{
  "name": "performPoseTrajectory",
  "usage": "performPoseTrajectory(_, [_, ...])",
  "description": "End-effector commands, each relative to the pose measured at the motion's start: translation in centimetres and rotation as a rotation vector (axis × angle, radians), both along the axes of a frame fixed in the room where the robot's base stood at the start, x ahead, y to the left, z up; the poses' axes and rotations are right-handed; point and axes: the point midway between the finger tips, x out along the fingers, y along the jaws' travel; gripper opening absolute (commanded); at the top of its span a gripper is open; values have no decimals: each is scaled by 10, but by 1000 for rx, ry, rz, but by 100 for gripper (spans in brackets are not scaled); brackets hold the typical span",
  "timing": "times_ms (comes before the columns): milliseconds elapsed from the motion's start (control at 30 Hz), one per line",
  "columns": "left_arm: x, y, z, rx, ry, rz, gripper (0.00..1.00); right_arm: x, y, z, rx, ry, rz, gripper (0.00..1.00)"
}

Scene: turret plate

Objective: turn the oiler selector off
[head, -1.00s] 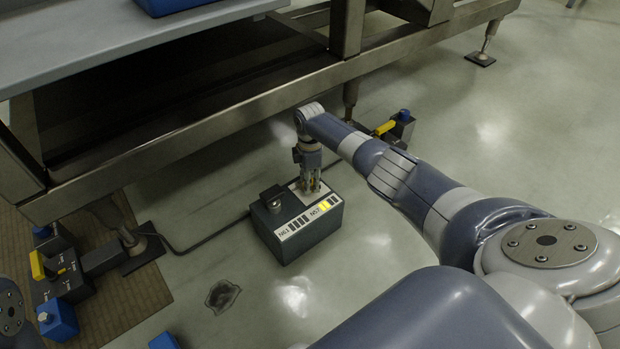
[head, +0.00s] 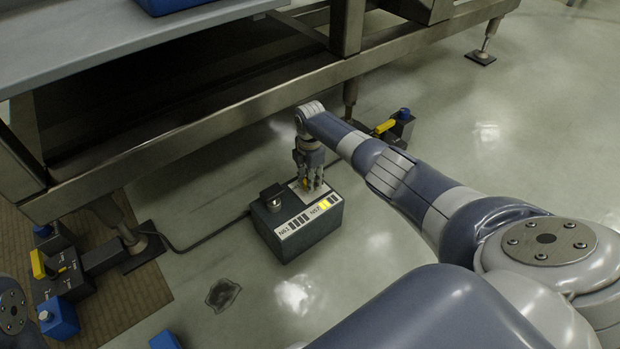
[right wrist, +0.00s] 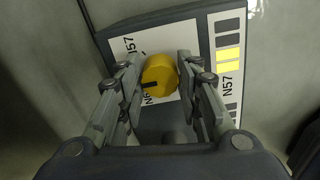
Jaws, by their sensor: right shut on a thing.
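A dark box (head: 312,240) stands on the floor below the metal frame, with light label strips on its top edge. A yellow round knob (right wrist: 158,75) with a black pointer mark sits on its pale plate, labelled N57 and another partly hidden N-label. The mark points to the left in the right wrist view. My right gripper (head: 312,184) comes down from above, its fingers (right wrist: 158,80) closed on both sides of the knob. No word "oiler" is readable. My left gripper is not in view.
A black knob (head: 272,197) stands on the same box, left of my right gripper. Two yellow bars (right wrist: 229,59) show among dark ones on the label strip. Another device with a yellow handle (head: 386,127) lies behind my right arm. A metal frame (head: 190,145) overhangs behind.

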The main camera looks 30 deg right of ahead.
Motion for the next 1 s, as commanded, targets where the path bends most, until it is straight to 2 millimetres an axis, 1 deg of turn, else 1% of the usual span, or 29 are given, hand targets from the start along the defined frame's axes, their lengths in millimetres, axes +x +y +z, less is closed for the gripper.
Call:
performPoseTrajectory(67, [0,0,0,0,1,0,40,-1,2,-1,3,2,1,9])
performPoseTrajectory(100, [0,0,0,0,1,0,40,-1,2,-1,3,2,1,41])
performPoseTrajectory(133, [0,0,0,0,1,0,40,-1,2,-1,3,2,1,48])
performPoseTrajectory(167, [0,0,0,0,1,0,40,0,2,-1,3,2,0,53])
performPoseTrajectory(500, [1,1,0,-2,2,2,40,0,1,0,1,0,-1,53])
performPoseTrajectory(633, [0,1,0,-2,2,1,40,0,0,7,1,0,-1,53])
performPoseTrajectory(767, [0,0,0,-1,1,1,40,0,0,22,1,-2,0,53])
performPoseTrajectory(833, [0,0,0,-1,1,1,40,0,0,33,0,-2,1,53])
performPoseTrajectory(1000, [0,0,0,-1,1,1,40,0,0,68,1,-3,1,53])
